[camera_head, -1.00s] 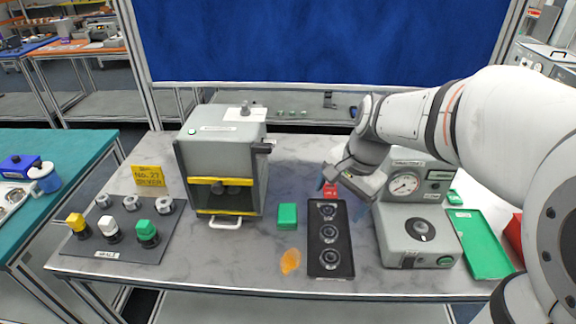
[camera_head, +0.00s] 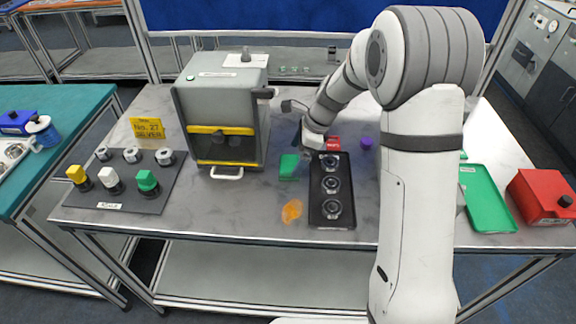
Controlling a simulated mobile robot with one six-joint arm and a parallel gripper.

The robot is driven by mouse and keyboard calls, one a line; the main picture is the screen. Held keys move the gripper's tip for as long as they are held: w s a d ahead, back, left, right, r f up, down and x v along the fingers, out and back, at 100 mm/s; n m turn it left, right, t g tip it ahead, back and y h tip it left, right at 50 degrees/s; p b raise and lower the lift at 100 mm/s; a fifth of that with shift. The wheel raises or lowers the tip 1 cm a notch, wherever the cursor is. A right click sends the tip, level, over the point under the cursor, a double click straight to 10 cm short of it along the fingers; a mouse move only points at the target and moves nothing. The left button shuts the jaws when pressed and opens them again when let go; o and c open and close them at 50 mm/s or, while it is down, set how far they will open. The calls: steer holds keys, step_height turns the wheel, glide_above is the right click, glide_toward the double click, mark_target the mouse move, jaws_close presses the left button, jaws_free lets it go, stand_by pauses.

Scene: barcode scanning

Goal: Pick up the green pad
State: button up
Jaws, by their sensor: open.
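The green pad (camera_head: 288,170) is a small green block on the grey table, between the grey box machine and the black tray. My gripper (camera_head: 302,142) is just above and to the right of the pad, pointing down. Its fingers are small and partly hidden by the wrist. It is open, and nothing shows held in it. I cannot tell whether a finger touches the pad.
The grey machine with yellow bars (camera_head: 222,144) stands left of the pad. The black tray (camera_head: 332,220) with round parts lies to its right, with a red block (camera_head: 333,142) behind. An orange patch (camera_head: 292,211) lies in front. A green tray (camera_head: 487,197) is farther right.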

mark_target(292, 162)
steer(key=x, duration=0.3)
steer(key=shift+a+f, duration=0.1)
steer(key=shift+c, duration=0.2)
steer(key=c, duration=0.9)
